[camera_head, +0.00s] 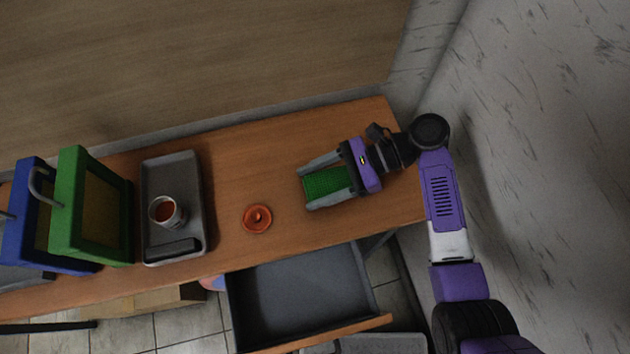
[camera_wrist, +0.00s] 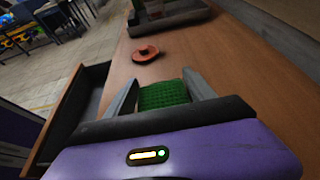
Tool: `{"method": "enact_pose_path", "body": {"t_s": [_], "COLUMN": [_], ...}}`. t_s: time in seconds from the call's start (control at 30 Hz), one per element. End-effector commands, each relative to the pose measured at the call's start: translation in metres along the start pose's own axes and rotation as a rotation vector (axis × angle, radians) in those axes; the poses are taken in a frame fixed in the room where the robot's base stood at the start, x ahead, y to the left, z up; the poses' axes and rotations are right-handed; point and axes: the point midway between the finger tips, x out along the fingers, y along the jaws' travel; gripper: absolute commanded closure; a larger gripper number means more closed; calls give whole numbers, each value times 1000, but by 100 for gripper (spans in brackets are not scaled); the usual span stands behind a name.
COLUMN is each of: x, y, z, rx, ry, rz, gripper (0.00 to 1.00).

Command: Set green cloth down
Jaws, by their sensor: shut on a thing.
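The green cloth (camera_head: 326,182) is a textured green piece held between the two grey fingers of my gripper (camera_head: 313,185), over the right part of the wooden table. It also shows in the wrist view (camera_wrist: 163,95), between the fingers of my gripper (camera_wrist: 162,84). My gripper is shut on the cloth. I cannot tell whether the cloth touches the table top; part of it is hidden by the gripper body.
An orange-red round dish (camera_head: 257,218) lies left of my gripper. A grey tray (camera_head: 150,188) holds a cup (camera_head: 166,211) and a dark block. Green (camera_head: 64,240) and blue (camera_head: 27,235) frames stand further left. An open drawer (camera_head: 300,290) juts from the front. Bare table (camera_head: 228,165) surrounds the dish.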

Motion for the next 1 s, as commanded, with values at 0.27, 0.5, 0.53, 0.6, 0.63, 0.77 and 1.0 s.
{"method": "enact_pose_path", "body": {"t_s": [0.27,0.5,0.53,0.6,0.63,0.77,1.0], "x": [0,1,1,1,1,0,-23], "y": [0,0,0,0,0,0,-2], "z": [-1,-2,-2,-2,-2,-1,0], "rx": [0,1,1,1,1,0,-2], "ry": [0,0,0,0,0,0,1], "rz": [0,0,0,0,0,-1,-4], "gripper": [76,15,15,15,15,15,15]}}
